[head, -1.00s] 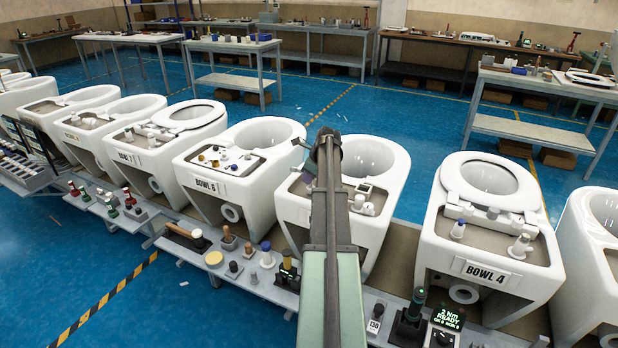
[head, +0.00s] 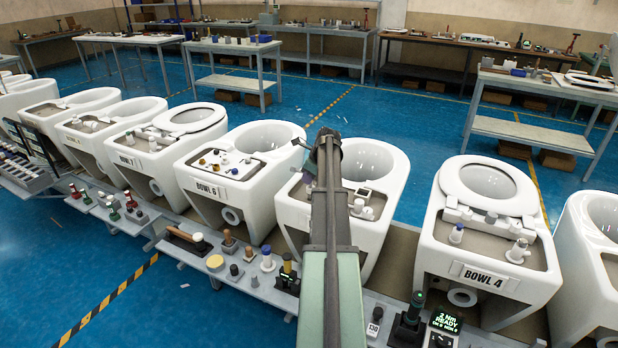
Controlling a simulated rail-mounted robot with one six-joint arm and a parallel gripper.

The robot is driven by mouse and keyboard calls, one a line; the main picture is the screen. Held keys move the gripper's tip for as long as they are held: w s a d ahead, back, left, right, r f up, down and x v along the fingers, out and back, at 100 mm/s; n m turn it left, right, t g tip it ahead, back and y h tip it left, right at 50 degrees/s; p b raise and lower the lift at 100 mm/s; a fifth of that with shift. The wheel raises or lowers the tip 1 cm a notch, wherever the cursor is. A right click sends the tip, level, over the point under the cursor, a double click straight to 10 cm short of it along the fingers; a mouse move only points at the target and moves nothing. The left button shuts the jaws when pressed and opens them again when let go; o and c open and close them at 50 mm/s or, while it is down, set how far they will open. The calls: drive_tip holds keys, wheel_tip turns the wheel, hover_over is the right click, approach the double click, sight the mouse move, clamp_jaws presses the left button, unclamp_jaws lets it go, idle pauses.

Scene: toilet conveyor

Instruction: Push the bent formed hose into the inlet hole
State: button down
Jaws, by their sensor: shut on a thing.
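The bent formed hose cannot be made out behind the arm. The inlet hole cannot be made out either. Small white and dark fittings (head: 361,207) sit on the same deck, just right of the arm.
Bowl 6 (head: 235,190) stands close on the left and bowl 4 (head: 470,282) on the right, both with fittings on their decks. A narrow shelf (head: 232,290) with several tools runs along the front. Workbenches (head: 545,135) stand behind, across open blue floor.

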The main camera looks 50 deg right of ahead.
drive_tip(key=shift+f+b, duration=1.45)
idle(0.4)
drive_tip(key=c, duration=1.1)
unclamp_jaws()
drive_tip(key=shift+r, duration=0.1)
drive_tip(key=p+v, duration=1)
drive_tip(key=shift+s+r, duration=0.1)
drive_tip(key=shift+r, duration=0.25)
